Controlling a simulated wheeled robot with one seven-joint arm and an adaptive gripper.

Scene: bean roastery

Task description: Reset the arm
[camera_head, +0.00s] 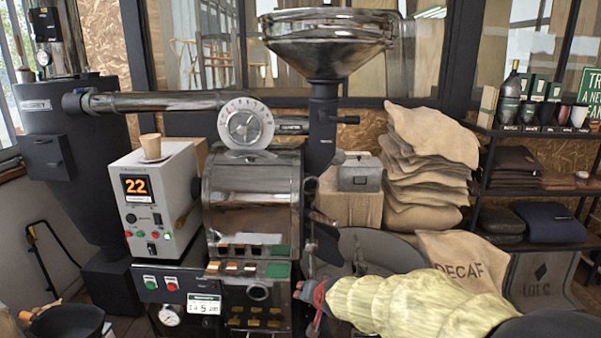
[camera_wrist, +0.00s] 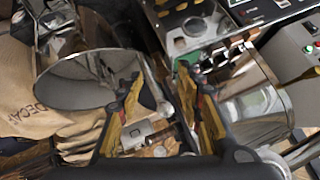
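My arm in a pale yellow sleeve reaches in from the lower right of the head view. My gripper (camera_head: 308,292) is in front of the right side of the coffee roaster (camera_head: 252,205), beside the round metal cooling pan (camera_head: 375,250). In the wrist view the two fingers of my gripper (camera_wrist: 159,82) stand apart, with yellow inner faces, and I see nothing held between them. The cooling pan (camera_wrist: 85,82) shows to the left of the fingers there. The head view does not show whether the fingers touch the roaster.
A white control box (camera_head: 160,200) showing 22 carries a paper cup (camera_head: 150,147). A DECAF sack (camera_head: 462,262) stands beside my arm, with stacked sacks (camera_head: 425,160) behind. A loaded shelf (camera_head: 535,135) is at the right. A dark pan (camera_head: 65,322) is at lower left.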

